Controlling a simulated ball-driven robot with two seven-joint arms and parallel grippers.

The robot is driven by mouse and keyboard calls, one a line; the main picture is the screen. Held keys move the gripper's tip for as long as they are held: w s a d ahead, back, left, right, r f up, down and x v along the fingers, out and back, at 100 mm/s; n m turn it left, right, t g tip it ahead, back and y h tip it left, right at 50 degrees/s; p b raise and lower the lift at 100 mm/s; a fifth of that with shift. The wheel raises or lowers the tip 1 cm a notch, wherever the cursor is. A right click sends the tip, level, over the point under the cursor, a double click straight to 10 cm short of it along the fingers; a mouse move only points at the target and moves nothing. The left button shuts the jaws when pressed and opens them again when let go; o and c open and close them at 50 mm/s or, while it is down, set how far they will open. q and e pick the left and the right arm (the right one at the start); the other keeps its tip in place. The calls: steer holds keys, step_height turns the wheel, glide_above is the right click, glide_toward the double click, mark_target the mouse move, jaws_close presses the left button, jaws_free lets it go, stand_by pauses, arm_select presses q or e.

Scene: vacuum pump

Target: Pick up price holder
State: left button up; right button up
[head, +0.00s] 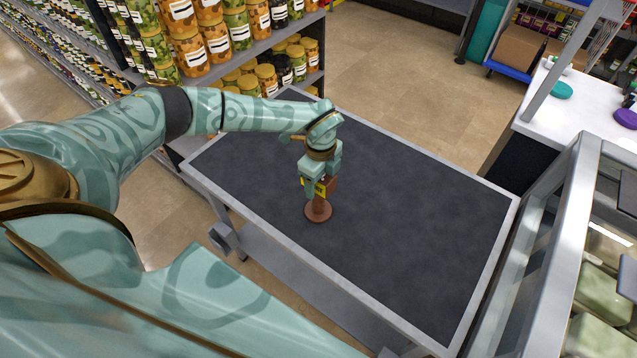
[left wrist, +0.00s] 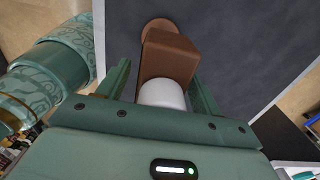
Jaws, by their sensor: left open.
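The price holder (head: 318,211) stands upright on the dark table top. It has a round brown base, a brown upper block and a yellow tag with dark print, partly covered by my gripper in the head view. My left gripper (head: 321,183) is open and points down over it. In the left wrist view the holder's brown block (left wrist: 168,55) lies between the two green fingers of my left gripper (left wrist: 160,80), with its round base beyond. I cannot tell whether either finger touches the block. My right gripper is not in view.
The table (head: 420,210) has a light metal rim and is otherwise bare, with free room around the holder. Shelves of jars (head: 200,45) stand behind its far left edge. A white counter (head: 570,105) and a metal-framed glass case (head: 545,290) stand at the right.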

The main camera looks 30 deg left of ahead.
arm_select(q)
jaws_close()
